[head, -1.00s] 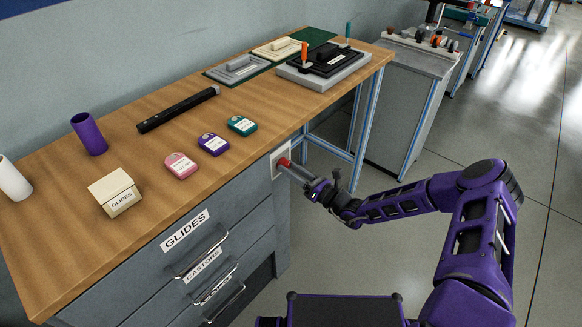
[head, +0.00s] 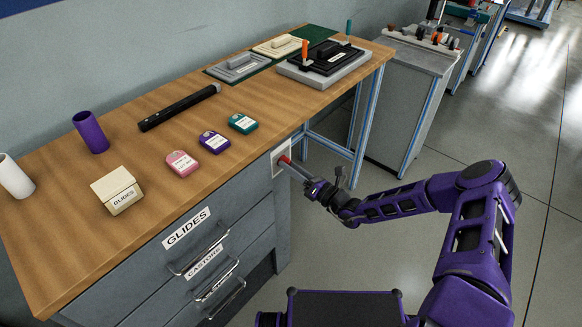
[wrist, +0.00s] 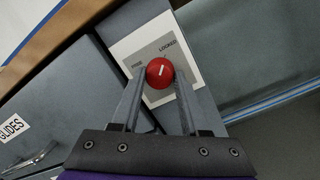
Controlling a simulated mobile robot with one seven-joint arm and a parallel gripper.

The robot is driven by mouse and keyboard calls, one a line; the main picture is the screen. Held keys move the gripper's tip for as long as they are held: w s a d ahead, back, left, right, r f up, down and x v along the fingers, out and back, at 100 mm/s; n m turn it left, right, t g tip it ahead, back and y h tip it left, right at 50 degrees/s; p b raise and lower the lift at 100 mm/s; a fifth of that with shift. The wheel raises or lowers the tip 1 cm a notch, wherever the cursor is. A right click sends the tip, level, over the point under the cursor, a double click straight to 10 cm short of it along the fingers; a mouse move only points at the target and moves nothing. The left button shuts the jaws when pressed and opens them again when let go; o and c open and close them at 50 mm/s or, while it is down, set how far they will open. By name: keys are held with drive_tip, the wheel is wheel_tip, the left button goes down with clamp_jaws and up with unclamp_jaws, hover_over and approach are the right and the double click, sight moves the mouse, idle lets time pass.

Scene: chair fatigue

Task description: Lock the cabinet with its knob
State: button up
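The red knob (wrist: 160,72) sits on a pale plate (wrist: 187,47) on the cabinet front, beside the drawers. In the wrist view the plate reads LOCKED at the upper right; a smaller word left of the knob is hard to read. The knob's white mark slants toward the upper right, roughly toward LOCKED. My gripper (wrist: 160,76) has one finger on each side of the knob, close against it, and looks shut on it. In the head view my gripper (head: 298,170) reaches the knob (head: 285,161) at the cabinet's right end, below the wooden top.
The cabinet (head: 228,200) has drawers labelled GLIDES and CASTORS, with bar handles. Open floor lies to the right.

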drive_tip(key=o, duration=0.4)
drive_tip(key=shift+o, duration=0.2)
drive_tip(key=v, duration=1.7)
drive_tip(key=shift+s+d, duration=0.15)
drive_tip(key=shift+f, duration=0.1)
